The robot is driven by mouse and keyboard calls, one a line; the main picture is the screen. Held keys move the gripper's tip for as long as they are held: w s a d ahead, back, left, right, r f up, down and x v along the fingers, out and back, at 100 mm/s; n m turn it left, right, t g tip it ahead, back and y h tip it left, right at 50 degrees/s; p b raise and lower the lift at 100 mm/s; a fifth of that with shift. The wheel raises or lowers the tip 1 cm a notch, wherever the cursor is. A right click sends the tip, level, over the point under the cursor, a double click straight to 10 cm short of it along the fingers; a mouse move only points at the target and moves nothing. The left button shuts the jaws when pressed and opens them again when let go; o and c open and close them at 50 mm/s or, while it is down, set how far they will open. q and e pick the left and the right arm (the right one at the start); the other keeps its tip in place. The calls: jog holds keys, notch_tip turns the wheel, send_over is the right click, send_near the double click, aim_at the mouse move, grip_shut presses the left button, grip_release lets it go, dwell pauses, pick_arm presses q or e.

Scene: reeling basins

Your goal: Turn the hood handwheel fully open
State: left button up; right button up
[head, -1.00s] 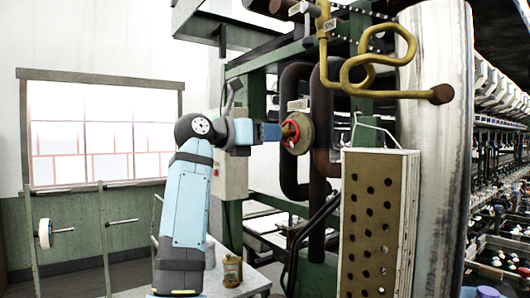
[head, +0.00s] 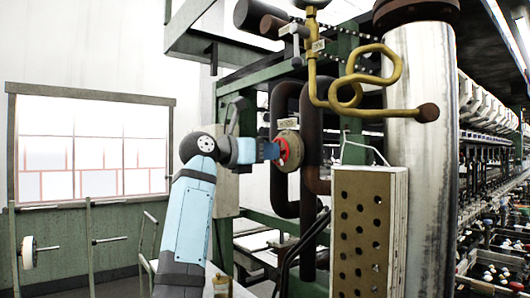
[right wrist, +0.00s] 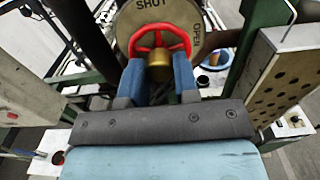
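The hood handwheel (head: 292,152) is a red wheel in front of a round tan plate, under a small label on the dark pipes. In the right wrist view the red handwheel (right wrist: 160,36) has a brass hub (right wrist: 159,68) and its plate (right wrist: 202,22) reads SHUT at the top and OPEN at the right. My right gripper (head: 277,150) reaches the wheel from the left. In the right wrist view its blue fingers (right wrist: 159,66) stand on both sides of the hub, over the lower rim, with no clear gap; the exact contact is hidden. My left gripper is out of view.
A perforated tan box (head: 358,232) and a large metal cylinder (head: 420,130) stand right of the wheel. Bent yellow pipe (head: 375,82) hangs above. Dark pipes (head: 284,190) run behind. A small jar (head: 221,286) stands low beside my arm.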

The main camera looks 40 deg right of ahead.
jog(key=n+p, duration=1)
jog(key=n, duration=0.1)
jog(key=shift+n, duration=0.4)
jog(key=o, duration=0.8)
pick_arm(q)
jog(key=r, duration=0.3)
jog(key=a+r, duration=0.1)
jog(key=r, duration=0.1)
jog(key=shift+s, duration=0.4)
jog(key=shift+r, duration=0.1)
